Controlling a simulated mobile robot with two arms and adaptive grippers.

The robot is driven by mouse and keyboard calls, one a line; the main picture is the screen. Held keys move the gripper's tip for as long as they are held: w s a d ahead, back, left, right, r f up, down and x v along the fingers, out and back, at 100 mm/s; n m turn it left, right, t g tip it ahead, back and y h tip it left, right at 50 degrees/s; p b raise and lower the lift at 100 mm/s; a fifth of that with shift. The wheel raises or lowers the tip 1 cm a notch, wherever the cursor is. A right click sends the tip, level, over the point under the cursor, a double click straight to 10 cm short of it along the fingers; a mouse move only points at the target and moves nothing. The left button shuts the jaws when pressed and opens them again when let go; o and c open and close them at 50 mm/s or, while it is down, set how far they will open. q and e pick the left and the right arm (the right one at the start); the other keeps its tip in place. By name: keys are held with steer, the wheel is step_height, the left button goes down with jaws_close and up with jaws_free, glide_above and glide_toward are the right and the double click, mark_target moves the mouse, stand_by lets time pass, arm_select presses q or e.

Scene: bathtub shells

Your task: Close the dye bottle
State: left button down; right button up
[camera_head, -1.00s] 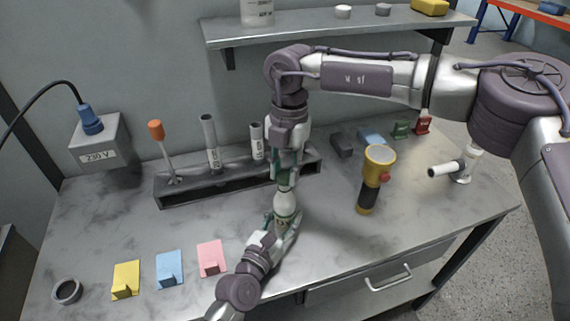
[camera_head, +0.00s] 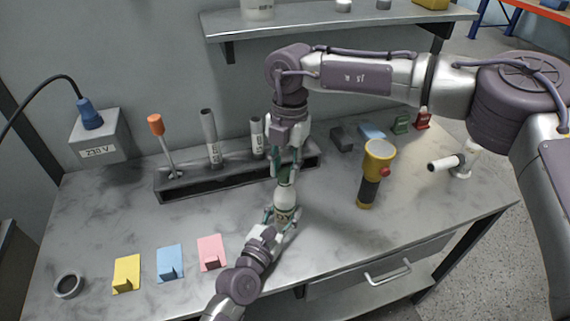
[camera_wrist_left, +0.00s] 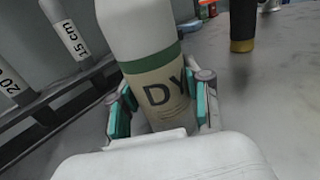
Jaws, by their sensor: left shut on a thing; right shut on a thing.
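The dye bottle (camera_head: 286,198) is white with a green band and stands upright above the bench in the middle of the head view. In the left wrist view the bottle (camera_wrist_left: 155,95) shows a label reading "DY" and its top is cut off. My left gripper (camera_head: 282,214) is shut on the bottle's lower body from the front. My right gripper (camera_head: 285,171) points down directly above the bottle and is shut on a small dark green piece, apparently the cap (camera_head: 284,175). The fingers partly hide it, so I cannot tell whether it is seated on the neck.
A yellow flashlight (camera_head: 379,152) stands upright to the right. A shelf (camera_head: 330,20) hangs above.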

steer(key=shift+f, duration=0.1)
steer(key=m, duration=0.4)
steer(key=shift+d, duration=0.1)
steer(key=m, duration=0.4)
steer(key=shift+t+y, duration=0.4)
steer(key=m, duration=0.4)
steer(key=shift+s+m, duration=0.1)
steer(key=shift+m, duration=0.2)
steer(key=m, duration=0.3)
steer(key=shift+m+t, duration=0.3)
steer(key=shift+t, duration=0.1)
steer(key=o, duration=0.7)
